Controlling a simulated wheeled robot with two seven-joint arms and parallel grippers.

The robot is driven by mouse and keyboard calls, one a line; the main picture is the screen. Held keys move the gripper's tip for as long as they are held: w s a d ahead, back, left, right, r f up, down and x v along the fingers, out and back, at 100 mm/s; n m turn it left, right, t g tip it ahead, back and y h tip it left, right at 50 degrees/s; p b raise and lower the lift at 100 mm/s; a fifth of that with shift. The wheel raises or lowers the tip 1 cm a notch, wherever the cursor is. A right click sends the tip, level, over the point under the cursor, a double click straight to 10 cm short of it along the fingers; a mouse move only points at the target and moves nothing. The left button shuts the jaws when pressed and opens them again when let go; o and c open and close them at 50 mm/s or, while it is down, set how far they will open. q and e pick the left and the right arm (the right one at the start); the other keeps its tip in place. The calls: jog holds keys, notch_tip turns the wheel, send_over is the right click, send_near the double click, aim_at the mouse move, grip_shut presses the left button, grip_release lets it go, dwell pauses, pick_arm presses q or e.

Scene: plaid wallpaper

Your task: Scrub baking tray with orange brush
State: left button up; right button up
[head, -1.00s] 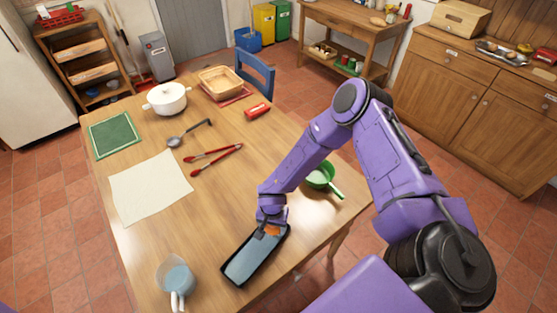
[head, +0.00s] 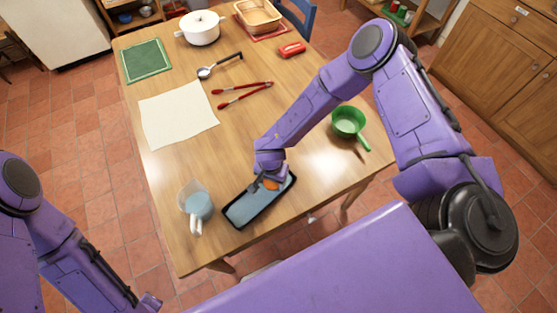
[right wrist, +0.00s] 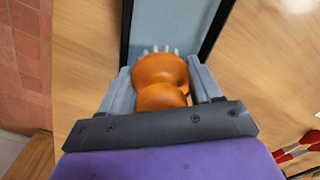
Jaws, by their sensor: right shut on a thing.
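The baking tray (head: 252,208) is long, with a dark rim and a blue-grey inside, and lies at the near edge of the table in the head view. Its inside also shows at the top of the right wrist view (right wrist: 172,20). My right gripper (head: 270,181) is over the tray's far end, shut on the orange brush (right wrist: 160,72). The brush's pale bristles point toward the tray surface; whether they touch it I cannot tell. My left arm shows at the lower left, but its gripper fingers are outside the picture.
A measuring jug (head: 196,206) stands just left of the tray. A green pan (head: 349,122) sits to the right, beyond my right forearm. Red tongs (head: 243,94), a white cloth (head: 178,114) and a ladle (head: 218,67) lie farther back. The wooden table (head: 235,155) is bare between cloth and tray.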

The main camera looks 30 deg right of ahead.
jog(key=shift+s+a+r, duration=0.1)
jog(key=shift+s+a, duration=0.1)
jog(key=shift+a, duration=0.55)
jog(key=shift+s+a+f, duration=0.1)
jog(key=shift+s+a, duration=0.05)
jog(key=shift+a, duration=0.55)
jog(key=shift+s+a+r, duration=0.1)
jog(key=shift+s+a, duration=0.1)
jog(key=shift+a, duration=0.55)
notch_tip(320, 180, up, 4)
jog(key=p, duration=0.2)
jog(key=shift+w+d+f+p, duration=0.1)
jog(key=shift+f+p, duration=0.15)
jog(key=shift+p, duration=0.1)
jog(key=shift+r, duration=2.15)
